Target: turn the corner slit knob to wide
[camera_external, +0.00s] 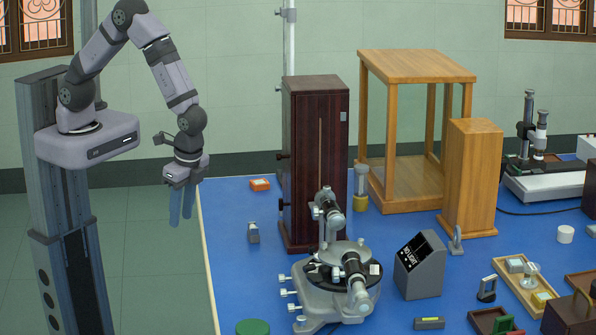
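A tall dark wooden cabinet (301,170) stands at the back left of the blue table, with a thin vertical slit line on its front. Two small dark knobs stick out of its left side, an upper knob (281,156) and a lower knob (281,205). A spectrometer (340,285) with a round dark stage and several side screws stands in front of it. I cannot tell which of these is the corner slit knob, and no setting is readable. My gripper (182,222) hangs fingers down, left of the cabinet and apart from everything. Its blue fingers hold nothing visible; their gap is unclear.
A green disc (252,327) lies at the front. A wooden frame (416,66), a wooden box (470,180) and a grey display box (420,266) stand to the right.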

